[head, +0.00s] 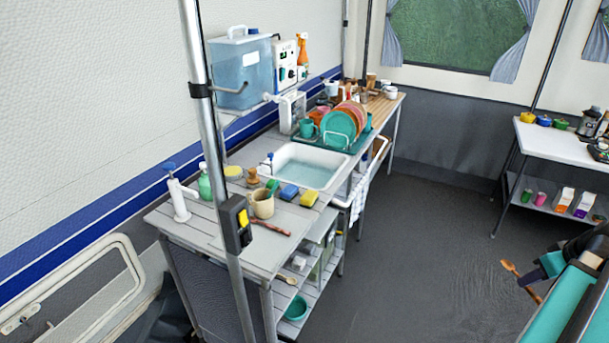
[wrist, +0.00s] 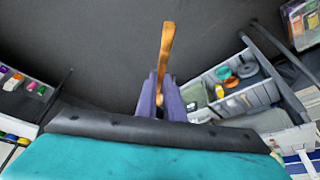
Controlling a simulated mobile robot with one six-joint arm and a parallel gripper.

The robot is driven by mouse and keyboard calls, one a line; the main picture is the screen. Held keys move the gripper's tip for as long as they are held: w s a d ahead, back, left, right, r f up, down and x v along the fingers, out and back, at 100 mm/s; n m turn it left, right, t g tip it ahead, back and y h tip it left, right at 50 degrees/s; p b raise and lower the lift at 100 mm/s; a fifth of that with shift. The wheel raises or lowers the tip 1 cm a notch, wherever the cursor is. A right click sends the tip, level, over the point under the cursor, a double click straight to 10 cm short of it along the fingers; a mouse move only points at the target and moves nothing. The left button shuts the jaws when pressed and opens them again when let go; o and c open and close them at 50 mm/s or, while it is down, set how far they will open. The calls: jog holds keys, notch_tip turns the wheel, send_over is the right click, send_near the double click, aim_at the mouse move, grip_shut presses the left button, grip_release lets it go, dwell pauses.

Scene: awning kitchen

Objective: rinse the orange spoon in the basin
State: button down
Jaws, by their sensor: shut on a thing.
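My gripper (head: 532,277) is at the lower right of the head view, over open floor and well apart from the counter. In the wrist view its two purple fingers (wrist: 165,97) are shut on the orange-brown spoon (wrist: 166,45). One end of the spoon (head: 509,267) points up and left in the head view, and a short piece shows below the fingers. The fingers hide its middle. The white basin (head: 319,160) is set in the counter at centre left and holds bluish water.
The counter (head: 215,232) carries a beige mug (head: 262,203), sponges (head: 309,198) and a dish rack with plates (head: 338,130). A white table (head: 560,143) stands at right. A pole (head: 215,130) rises before the counter. The floor (head: 420,240) between is clear.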

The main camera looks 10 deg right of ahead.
jog(key=shift+w, duration=0.1)
jog(key=w+a+r, duration=0.2)
jog(key=w+a, duration=0.7)
jog(key=a, duration=0.1)
jog(key=w+a+r, duration=0.2)
jog(key=w+a, duration=0.8)
jog(key=w+a+r, duration=0.1)
jog(key=w+a, duration=0.1)
jog(key=a, duration=0.6)
jog(key=w+a+r, duration=0.2)
jog(key=w+a, duration=0.1)
jog(key=a, duration=0.6)
jog(key=w+a+r, duration=0.1)
jog(key=w+a, duration=0.1)
jog(key=a, duration=0.7)
jog(key=shift+w+a+r, duration=0.25)
jog(key=shift+w, duration=0.1)
